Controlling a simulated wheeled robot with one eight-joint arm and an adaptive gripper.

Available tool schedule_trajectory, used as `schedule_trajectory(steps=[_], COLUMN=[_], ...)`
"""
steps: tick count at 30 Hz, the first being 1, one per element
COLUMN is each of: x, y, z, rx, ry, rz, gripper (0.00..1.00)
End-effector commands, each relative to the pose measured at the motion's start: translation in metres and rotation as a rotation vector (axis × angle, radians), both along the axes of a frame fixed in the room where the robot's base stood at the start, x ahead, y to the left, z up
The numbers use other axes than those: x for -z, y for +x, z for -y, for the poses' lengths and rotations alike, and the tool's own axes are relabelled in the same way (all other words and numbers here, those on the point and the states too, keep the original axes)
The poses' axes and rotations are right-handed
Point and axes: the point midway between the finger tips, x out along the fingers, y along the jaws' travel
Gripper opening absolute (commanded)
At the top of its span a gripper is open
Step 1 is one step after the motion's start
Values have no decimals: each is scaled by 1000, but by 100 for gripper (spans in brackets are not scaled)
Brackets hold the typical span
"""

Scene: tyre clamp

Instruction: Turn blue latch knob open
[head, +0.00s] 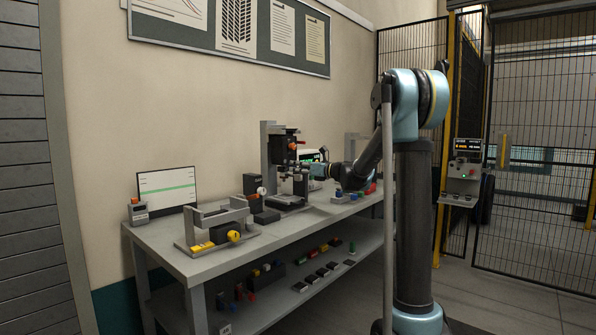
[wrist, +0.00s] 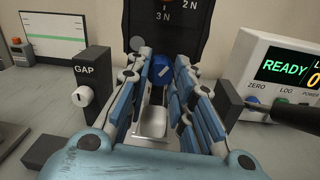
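The blue latch knob (wrist: 161,69) shows in the wrist view, low on the front of a black upright unit, with a pale line across its face. My gripper (wrist: 162,64) points at it, with one blue-padded finger on each side. The fingers stand apart, with the knob between or just beyond their tips; I cannot tell whether they touch it. A pale metal tray (wrist: 151,122) shows between the fingers, below the knob. In the head view my gripper (head: 315,171) is at the right side of the clamp stand (head: 268,150), and the blue knob cannot be made out.
A grey GAP box (wrist: 91,85) with a white knob stands left of my gripper in the wrist view. A meter reading READY (wrist: 285,72) stands close on the right. In the head view, a fixture with a yellow knob (head: 234,236) sits at the bench's near end.

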Motion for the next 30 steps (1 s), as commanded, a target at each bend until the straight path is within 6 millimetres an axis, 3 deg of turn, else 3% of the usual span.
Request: schedule_trajectory(steps=[11,30], x=[0,-1], y=[2,1], z=[2,3], rx=[4,6], ry=[-42,-304], rz=[55,394], gripper=[0,0])
